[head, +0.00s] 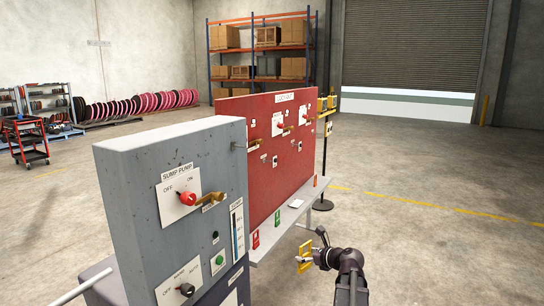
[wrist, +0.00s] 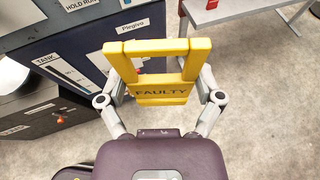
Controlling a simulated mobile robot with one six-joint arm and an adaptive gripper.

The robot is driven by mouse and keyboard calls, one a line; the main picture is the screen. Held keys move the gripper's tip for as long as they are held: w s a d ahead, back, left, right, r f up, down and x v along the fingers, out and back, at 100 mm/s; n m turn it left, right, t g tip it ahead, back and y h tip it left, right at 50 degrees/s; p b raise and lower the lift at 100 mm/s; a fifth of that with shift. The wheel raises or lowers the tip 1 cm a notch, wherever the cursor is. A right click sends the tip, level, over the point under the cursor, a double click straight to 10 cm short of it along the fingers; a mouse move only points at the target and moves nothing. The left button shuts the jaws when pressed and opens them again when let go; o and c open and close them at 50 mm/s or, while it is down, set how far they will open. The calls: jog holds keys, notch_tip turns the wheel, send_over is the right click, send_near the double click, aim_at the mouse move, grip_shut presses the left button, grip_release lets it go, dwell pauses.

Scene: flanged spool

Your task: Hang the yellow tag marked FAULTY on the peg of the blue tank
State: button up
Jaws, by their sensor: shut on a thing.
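The yellow tag marked FAULTY (wrist: 161,93) is in my gripper (wrist: 163,86), whose two fingers close on its sides. The tag has an open rectangular loop at its top end, pointing away from me. In the head view the tag (head: 304,254) and my gripper (head: 312,257) are in the air, right of the grey panel and apart from it. A dark blue box (head: 239,277) shows below the grey panel; in the wrist view a dark blue face (wrist: 97,50) lies beyond the tag, at upper left. I cannot make out a peg on it.
The grey SUMP PUMP panel (head: 134,224) has switches and a gauge. A red board (head: 262,168) stands behind it, with a narrow shelf (head: 287,222) holding red and green tags. A post with yellow items (head: 325,150) stands behind. The floor on the right is clear.

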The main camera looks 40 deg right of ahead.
jog(key=shift+s+d, duration=0.1)
jog(key=shift+d, duration=0.05)
jog(key=shift+r, duration=0.1)
jog(key=shift+w+r+p, duration=0.2)
jog(key=shift+r+p, duration=0.3)
jog(key=shift+p, duration=0.1)
jog(key=w+a+r+n+y+p, duration=0.1)
jog(key=w+r+p, duration=0.4)
jog(key=r+p, duration=0.5)
jog(key=w+a+r+n+y+p, duration=0.1)
jog(key=w+r+p, duration=0.4)
jog(key=r+p, duration=0.6)
jog(key=w+a+r+n+y+p, duration=0.1)
jog(key=w+r+p, duration=0.4)
jog(key=r+p, duration=0.5)
jog(key=shift+a+r+n+g+y, duration=0.15)
jog(key=shift+r+n+g+y, duration=0.2)
jog(key=shift+y, duration=0.25)
jog(key=shift+f, duration=0.2)
notch_tip(320, 180, down, 20)
jog(key=b, duration=2)
jog(key=shift+f, duration=0.25)
